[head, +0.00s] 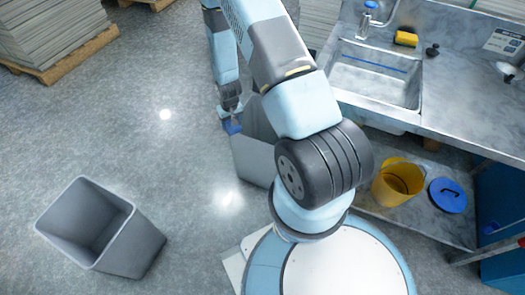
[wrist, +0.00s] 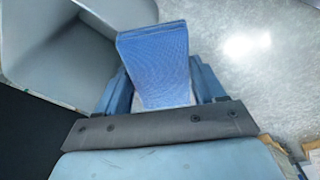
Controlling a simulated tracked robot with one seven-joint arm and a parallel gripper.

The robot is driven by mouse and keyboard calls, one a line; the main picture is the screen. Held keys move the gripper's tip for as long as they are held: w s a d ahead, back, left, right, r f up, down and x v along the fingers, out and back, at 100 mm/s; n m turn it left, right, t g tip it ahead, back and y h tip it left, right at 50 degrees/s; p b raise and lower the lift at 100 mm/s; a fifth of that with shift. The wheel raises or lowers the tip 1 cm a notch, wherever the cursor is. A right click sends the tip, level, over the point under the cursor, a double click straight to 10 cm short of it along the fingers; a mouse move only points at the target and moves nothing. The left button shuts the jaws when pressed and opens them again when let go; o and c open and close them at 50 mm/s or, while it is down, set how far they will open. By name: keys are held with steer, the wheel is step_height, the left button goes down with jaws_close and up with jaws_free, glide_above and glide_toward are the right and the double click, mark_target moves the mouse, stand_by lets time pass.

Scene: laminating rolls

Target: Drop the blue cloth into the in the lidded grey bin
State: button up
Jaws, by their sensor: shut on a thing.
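My gripper (head: 231,117) is shut on the blue cloth (head: 232,128), which also shows between the fingers in the wrist view (wrist: 155,65). In the head view the cloth is at the upper left edge of a grey bin (head: 254,160), partly hidden behind my arm. I see no lid on it. In the wrist view a grey bin (wrist: 60,45) opens up to the left of the cloth; the cloth appears beside its rim, and its height above it is hard to tell. A second grey bin (head: 140,245), open and without a visible lid, stands apart at the lower left.
A sink counter (head: 455,110) stands at the right, with a yellow sponge (head: 406,39) on it. Below are a yellow bucket (head: 398,183) and a round blue lid (head: 447,196). Stacked sheets on a pallet (head: 70,55) are at the upper left. The floor between the bins is clear.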

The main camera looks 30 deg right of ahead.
steer(key=w+d+f+n, duration=0.1)
steer(key=w+d+f, duration=0.1)
steer(key=d, duration=0.9)
steer(key=w+d+f, duration=0.2)
steer(key=w+d, duration=0.1)
steer(key=d, duration=0.8)
step_height(320, 180, down, 6)
steer(key=shift+s+a, duration=0.1)
steer(key=o, duration=1.2)
steer(key=r, duration=0.4)
steer(key=s+r, duration=0.1)
steer(key=r, duration=0.8)
steer(key=shift+s+r, duration=0.3)
